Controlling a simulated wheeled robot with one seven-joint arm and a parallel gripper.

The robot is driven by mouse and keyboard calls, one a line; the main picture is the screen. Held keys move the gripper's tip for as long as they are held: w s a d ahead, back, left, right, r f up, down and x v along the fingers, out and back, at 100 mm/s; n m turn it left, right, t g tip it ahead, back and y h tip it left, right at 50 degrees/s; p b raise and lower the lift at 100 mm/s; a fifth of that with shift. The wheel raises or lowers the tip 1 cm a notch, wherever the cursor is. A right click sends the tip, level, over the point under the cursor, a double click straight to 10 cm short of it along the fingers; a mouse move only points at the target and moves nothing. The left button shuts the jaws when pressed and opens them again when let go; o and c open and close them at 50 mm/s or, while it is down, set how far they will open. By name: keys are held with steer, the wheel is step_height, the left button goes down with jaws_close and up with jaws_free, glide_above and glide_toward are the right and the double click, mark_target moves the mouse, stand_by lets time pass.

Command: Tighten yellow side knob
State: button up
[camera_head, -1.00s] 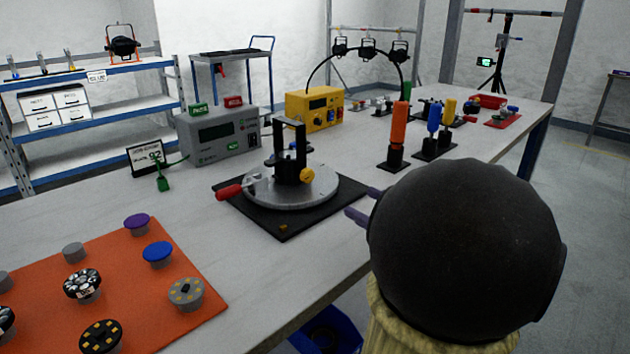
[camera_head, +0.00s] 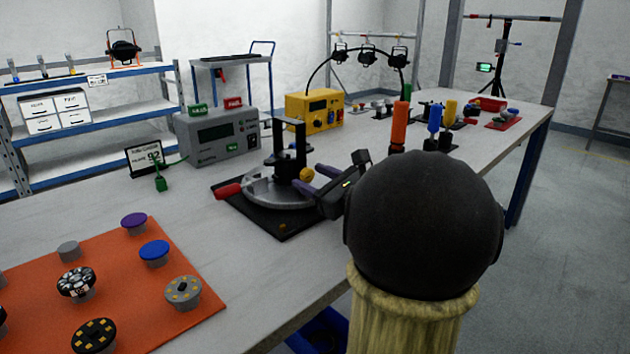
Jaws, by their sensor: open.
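The yellow side knob (camera_head: 306,174) sits on the right side of the black upright bracket (camera_head: 290,152). The bracket stands on a round grey turntable (camera_head: 262,192) on a black base plate (camera_head: 282,228). My gripper (camera_head: 308,180) is open, its two purple-grey fingers pointing left toward the knob, one behind and one in front. The fingertips look close to the knob; I cannot tell whether they touch it. My gripper and arm hide the right part of the turntable. A red-handled lever (camera_head: 228,191) sticks out at the turntable's left.
A grey meter box (camera_head: 218,138) and a yellow box (camera_head: 314,110) stand behind. Orange (camera_head: 400,122), blue and yellow upright tools stand to the right. An orange mat (camera_head: 200,318) with several knobs lies front left. The table front between is clear.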

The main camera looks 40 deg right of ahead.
steer(key=c, duration=1)
steer(key=shift+m, duration=0.4)
steer(key=shift+m+b, duration=0.6)
steer(key=shift+m, duration=0.3)
steer(key=shift+m+b, duration=0.35)
steer(key=shift+m, duration=1.45)
steer(key=o, duration=1)
